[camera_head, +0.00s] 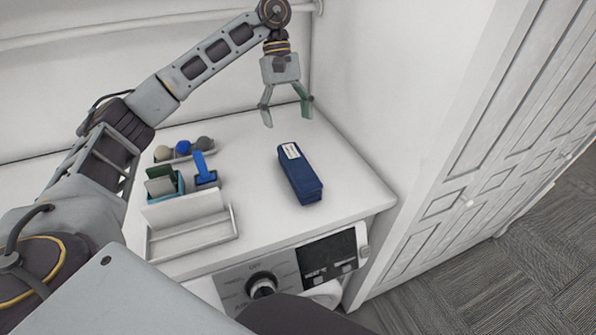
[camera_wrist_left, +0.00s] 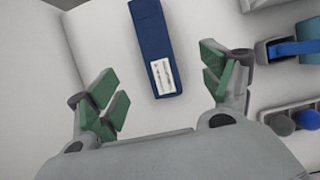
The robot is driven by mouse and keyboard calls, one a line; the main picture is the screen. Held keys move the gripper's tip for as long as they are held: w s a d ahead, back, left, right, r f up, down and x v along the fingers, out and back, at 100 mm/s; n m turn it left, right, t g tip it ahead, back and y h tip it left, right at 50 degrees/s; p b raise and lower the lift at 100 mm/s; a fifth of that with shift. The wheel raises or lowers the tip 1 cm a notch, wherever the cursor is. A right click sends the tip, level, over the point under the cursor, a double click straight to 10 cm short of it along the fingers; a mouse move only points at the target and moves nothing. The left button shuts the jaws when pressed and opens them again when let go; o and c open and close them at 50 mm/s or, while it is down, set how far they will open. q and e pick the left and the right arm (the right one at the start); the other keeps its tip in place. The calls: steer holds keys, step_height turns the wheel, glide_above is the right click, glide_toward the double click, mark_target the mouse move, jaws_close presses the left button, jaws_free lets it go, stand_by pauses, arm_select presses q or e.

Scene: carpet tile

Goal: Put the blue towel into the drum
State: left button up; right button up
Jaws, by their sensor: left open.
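The blue towel (camera_head: 301,178) is a folded, long block with a white label, lying on the white top of the washing machine. In the left wrist view the towel (camera_wrist_left: 151,40) lies beyond and between the fingers, label end nearest. My left gripper (camera_head: 286,108) is open and empty above the surface, behind the towel; its green-padded fingers also show in the left wrist view (camera_wrist_left: 165,92). The washing machine's front panel (camera_head: 290,270) shows a dial and a dark display. The drum is out of view below. My right gripper is not in view.
The surface around the towel is clear.

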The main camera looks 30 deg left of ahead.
mark_target(295, 163)
arm_select(q)
steer(key=shift+b+x, duration=0.4)
steer(key=shift+x, duration=3.7)
steer(key=shift+f, duration=0.15)
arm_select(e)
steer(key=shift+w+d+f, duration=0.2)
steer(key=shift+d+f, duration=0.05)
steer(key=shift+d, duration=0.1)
arm_select(q)
steer(key=shift+d, duration=0.1)
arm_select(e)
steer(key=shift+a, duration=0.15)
arm_select(q)
steer(key=shift+f, duration=0.1)
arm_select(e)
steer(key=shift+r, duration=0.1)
